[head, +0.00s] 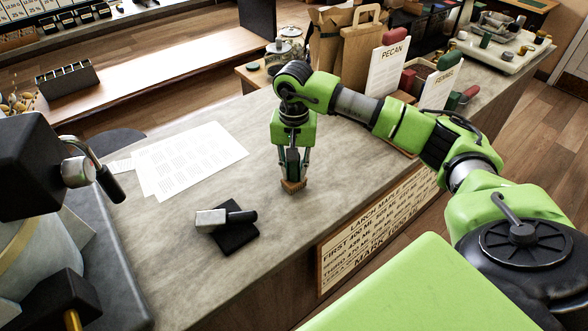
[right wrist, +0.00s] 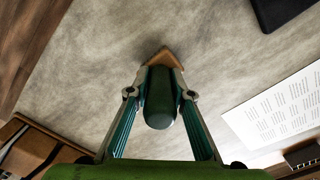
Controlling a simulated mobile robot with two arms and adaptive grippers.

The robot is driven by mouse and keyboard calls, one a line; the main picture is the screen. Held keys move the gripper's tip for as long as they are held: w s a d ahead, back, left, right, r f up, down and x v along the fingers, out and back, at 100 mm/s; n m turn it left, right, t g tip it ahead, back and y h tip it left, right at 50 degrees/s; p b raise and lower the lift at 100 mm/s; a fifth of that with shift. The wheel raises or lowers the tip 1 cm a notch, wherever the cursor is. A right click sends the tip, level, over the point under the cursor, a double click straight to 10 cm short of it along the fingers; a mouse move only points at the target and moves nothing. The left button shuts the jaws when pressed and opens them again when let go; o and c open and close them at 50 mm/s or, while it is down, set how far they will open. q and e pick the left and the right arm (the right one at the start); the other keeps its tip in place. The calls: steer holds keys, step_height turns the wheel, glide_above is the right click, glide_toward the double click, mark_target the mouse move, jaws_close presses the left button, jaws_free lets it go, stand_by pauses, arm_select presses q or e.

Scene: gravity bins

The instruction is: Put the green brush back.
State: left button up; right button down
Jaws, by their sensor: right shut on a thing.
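My right gripper (head: 292,172) is above the grey counter, pointing down, and is shut on the green brush. In the right wrist view the brush's dark green handle (right wrist: 160,98) stands between the two fingers of my right gripper (right wrist: 160,105). Its brown bristle end (right wrist: 165,59) points away from the gripper. In the head view the bristle end (head: 293,185) shows just below the fingertips, at or close to the counter top; I cannot tell if it touches. The handle is mostly hidden by the fingers there. My left gripper is not in view.
Printed sheets (head: 190,158) lie left of the gripper. A dark mat (head: 238,236) with a metal block and black handle (head: 223,217) lies in front. The PECAN sign (head: 388,68), FENNEL sign (head: 438,88) and paper bags (head: 358,48) stand behind. Bare counter surrounds the brush.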

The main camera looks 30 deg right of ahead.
steer(key=shift+f, duration=0.3)
steer(key=c, duration=1.7)
jaws_free()
steer(key=shift+r, duration=0.1)
step_height(320, 180, up, 12)
steer(key=shift+f, duration=0.1)
